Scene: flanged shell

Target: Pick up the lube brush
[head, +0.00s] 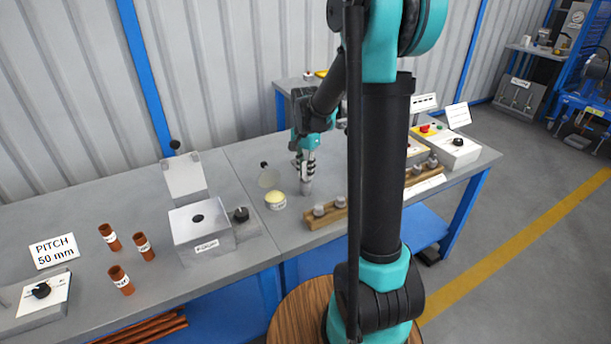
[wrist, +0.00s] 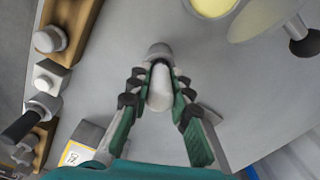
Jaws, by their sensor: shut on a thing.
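My gripper (head: 308,168) points down over the bench, right of the yellow-filled tub. In the wrist view my gripper (wrist: 160,88) is shut around a pale, rounded upright piece (wrist: 160,90), which I take to be the lube brush. A grey cylindrical part (head: 306,187) shows below the fingers in the head view, at or close to the bench top. Its grey rounded end (wrist: 159,51) shows just beyond the fingertips in the wrist view. Bristles are not visible. I cannot tell whether the held piece touches the bench.
The yellow-filled tub (head: 275,201) stands close left on the bench (head: 255,165), with a tilted clear disc (head: 269,179) behind it. A wooden rack (head: 328,215) with metal pieces lies to the right. A grey box (head: 203,232) and several copper-brown tubes (head: 144,247) stand further left.

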